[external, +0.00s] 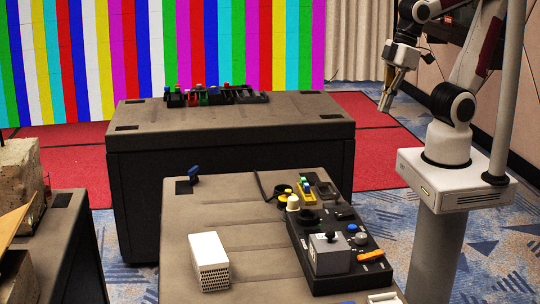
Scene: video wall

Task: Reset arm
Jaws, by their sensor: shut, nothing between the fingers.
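My gripper (386,103) shows at the upper right of the external view. It is shut and empty, pointing down in the air beside my arm's base. It is apart from the tables and touches nothing that I can see. My arm is folded back above its white base (462,183), with the upper links partly cut off by the top edge of the picture.
A near table (190,235) carries a white perforated box (209,262) and a black control panel (372,272) with knobs and a grey box (329,254). A far table (230,125) holds a colourful rack (213,95). Stone blocks (20,180) stand at left. Open floor lies below my gripper.

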